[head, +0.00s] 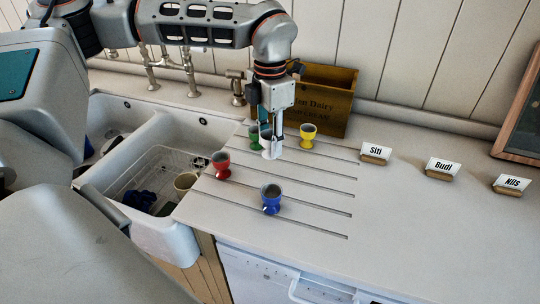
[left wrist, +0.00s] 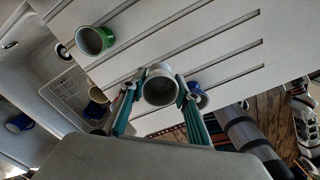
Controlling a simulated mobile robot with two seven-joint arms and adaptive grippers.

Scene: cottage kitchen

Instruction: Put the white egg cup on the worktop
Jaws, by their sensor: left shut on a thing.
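The white egg cup (head: 269,151) is between the fingers of my left gripper (head: 272,138) in the head view. In the left wrist view the white egg cup (left wrist: 160,90) shows its open rim toward the camera, with a teal finger against each side of my left gripper (left wrist: 158,92). The gripper is shut on it. The cup is over the grooved part of the pale worktop (head: 400,220); I cannot tell whether its base touches. My right gripper does not show in the head view.
Green (head: 253,137), yellow (head: 308,132), red (head: 221,163) and blue (head: 271,199) egg cups stand around it. A wooden box (head: 330,94) is behind. Name cards Siti (head: 375,152), Budi (head: 443,167) and Nils (head: 512,184) stand right. The sink (head: 150,236) is left. The front right worktop is clear.

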